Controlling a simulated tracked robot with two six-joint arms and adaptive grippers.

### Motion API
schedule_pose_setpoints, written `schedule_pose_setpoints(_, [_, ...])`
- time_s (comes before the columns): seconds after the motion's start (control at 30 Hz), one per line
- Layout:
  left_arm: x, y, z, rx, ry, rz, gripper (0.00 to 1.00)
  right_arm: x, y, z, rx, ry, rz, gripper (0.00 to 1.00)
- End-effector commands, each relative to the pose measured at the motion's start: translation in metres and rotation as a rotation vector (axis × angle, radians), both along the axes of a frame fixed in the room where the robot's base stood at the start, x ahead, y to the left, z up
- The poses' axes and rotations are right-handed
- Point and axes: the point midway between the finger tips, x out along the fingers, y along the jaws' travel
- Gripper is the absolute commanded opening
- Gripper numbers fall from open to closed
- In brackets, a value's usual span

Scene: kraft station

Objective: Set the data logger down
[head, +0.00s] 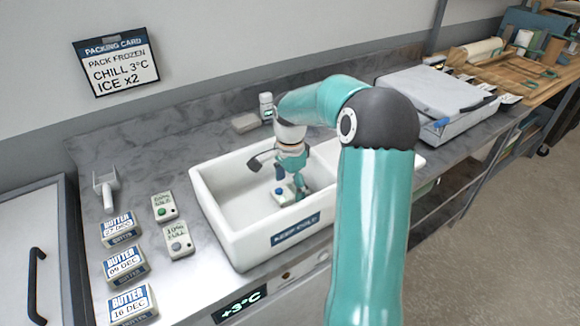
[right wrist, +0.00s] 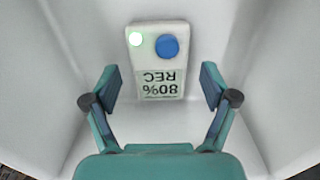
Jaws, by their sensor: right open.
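The data logger in the white tub is a small pale box (right wrist: 158,60) with a blue button, a lit green light and a label reading "80% REC". In the right wrist view it lies on the tub floor, just ahead of my right gripper (right wrist: 158,88). In the head view the logger (head: 281,193) shows partly beside the gripper (head: 297,192), inside the "KEEP COLD" tub (head: 225,235). My left gripper is not in view.
Two similar loggers (head: 164,207) (head: 178,240) and several butter packs (head: 125,264) lie left of the tub. A scoop (head: 106,190) is behind them. A bottle (head: 266,106) and a grey block (head: 245,122) stand behind the tub. A closed case (head: 440,95) is at right.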

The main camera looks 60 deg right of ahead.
Motion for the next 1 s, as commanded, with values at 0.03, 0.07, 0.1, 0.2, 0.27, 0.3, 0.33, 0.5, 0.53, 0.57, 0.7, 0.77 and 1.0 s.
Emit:
schedule_pose_setpoints(0.03, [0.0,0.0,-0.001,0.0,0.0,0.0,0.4,0.001,0.0,0.007,-0.002,-0.003,0.0,0.85])
schedule_pose_setpoints(0.07, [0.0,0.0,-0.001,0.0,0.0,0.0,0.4,0.001,0.0,0.011,-0.002,-0.003,0.0,0.85])
schedule_pose_setpoints(0.1, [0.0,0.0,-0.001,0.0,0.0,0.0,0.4,0.001,0.0,0.018,-0.002,-0.003,0.0,0.85])
schedule_pose_setpoints(0.2, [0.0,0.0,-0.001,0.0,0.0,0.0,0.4,0.001,-0.001,0.038,-0.003,-0.005,-0.001,0.85])
schedule_pose_setpoints(0.27, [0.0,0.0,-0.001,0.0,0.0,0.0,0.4,0.001,0.0,0.051,-0.003,-0.005,0.0,0.85])
schedule_pose_setpoints(0.3, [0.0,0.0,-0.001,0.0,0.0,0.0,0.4,0.001,0.0,0.06,-0.003,-0.004,0.0,0.85])
schedule_pose_setpoints(0.33, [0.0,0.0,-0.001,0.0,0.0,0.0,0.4,0.001,-0.001,0.066,-0.003,-0.005,0.0,0.85])
schedule_pose_setpoints(0.5, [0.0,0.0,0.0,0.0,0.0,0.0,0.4,0.001,0.0,0.095,-0.002,-0.003,0.001,0.85])
schedule_pose_setpoints(0.53, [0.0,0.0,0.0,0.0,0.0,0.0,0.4,0.001,0.0,0.099,-0.001,-0.002,0.001,0.85])
schedule_pose_setpoints(0.57, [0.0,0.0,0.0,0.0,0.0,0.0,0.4,0.001,0.0,0.102,-0.002,-0.003,0.001,0.85])
schedule_pose_setpoints(0.7, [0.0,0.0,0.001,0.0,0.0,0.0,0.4,0.0,0.0,0.111,-0.001,-0.001,0.001,0.85])
schedule_pose_setpoints(0.77, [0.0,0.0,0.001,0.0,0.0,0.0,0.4,0.0,0.0,0.112,0.001,-0.001,0.001,0.85])
schedule_pose_setpoints(1.0, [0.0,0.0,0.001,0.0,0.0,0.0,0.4,0.0,0.0,0.113,0.001,0.0,0.0,0.85])
